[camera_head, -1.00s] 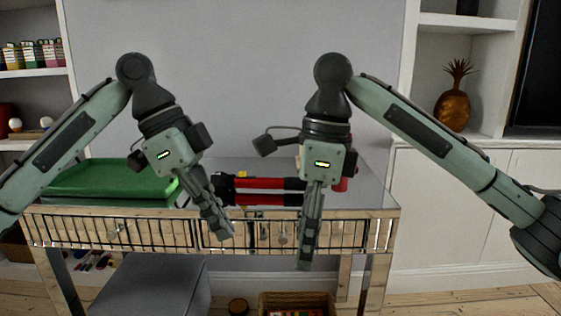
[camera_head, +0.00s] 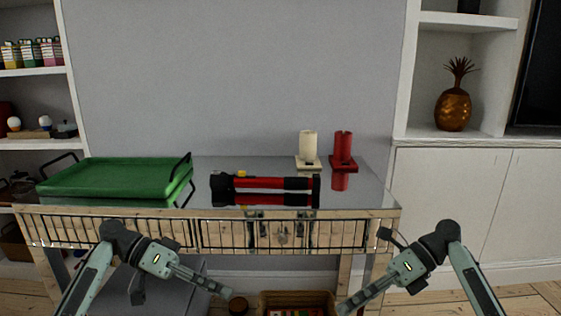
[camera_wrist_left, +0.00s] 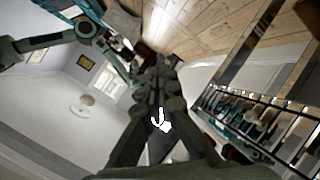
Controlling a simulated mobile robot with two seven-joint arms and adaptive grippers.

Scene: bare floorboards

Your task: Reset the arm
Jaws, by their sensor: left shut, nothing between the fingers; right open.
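My left gripper (camera_head: 226,292) is low in front of the table in the head view, pointing down and to the right. Its fingers are together with nothing between them. In the left wrist view its dark fingers (camera_wrist_left: 158,115) show close up in the middle. My right gripper (camera_head: 345,307) is low in front of the table on the right, pointing down and to the left. It is open and empty, its fingertips near the bottom edge of the head view. Both grippers are apart from each other and from the things on the tabletop.
The mirrored table (camera_head: 300,235) carries a green tray (camera_head: 110,178), a red and black flashlight (camera_head: 265,183), a cream holder (camera_head: 308,148) and a red holder (camera_head: 343,150). Shelves flank both sides.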

